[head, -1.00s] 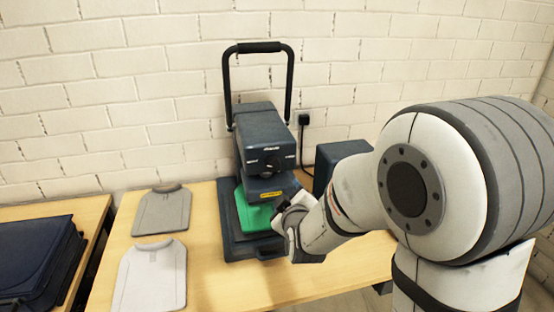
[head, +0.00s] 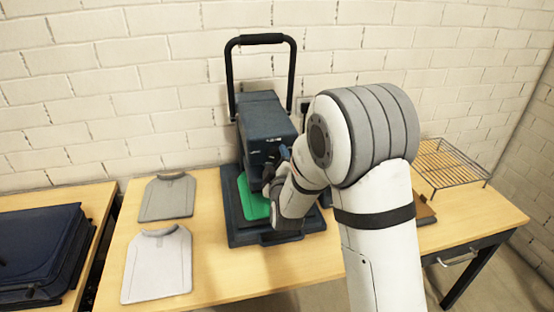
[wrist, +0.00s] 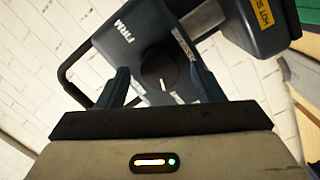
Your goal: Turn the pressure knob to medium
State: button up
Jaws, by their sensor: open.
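The dark blue heat press (head: 265,112) stands on the table against the wall. In the wrist view its round dark pressure knob (wrist: 158,68) sits on the press face, with a short white mark near its lower edge. The word FIRM (wrist: 126,33) is printed up and left of the knob; no other setting word is readable. My gripper (wrist: 159,70) is open, with one finger on each side of the knob. I cannot tell whether the fingers touch it. In the head view my gripper (head: 273,170) is at the press front and hides the knob.
A green garment (head: 254,205) lies on the lower plate of the press. A grey shirt (head: 167,198) and a paler shirt (head: 157,268) lie to its left. A wire rack (head: 447,165) stands at the right. The black handle (head: 262,39) rises above the press.

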jog(key=shift+c, duration=0.2)
jog(key=c, duration=0.9)
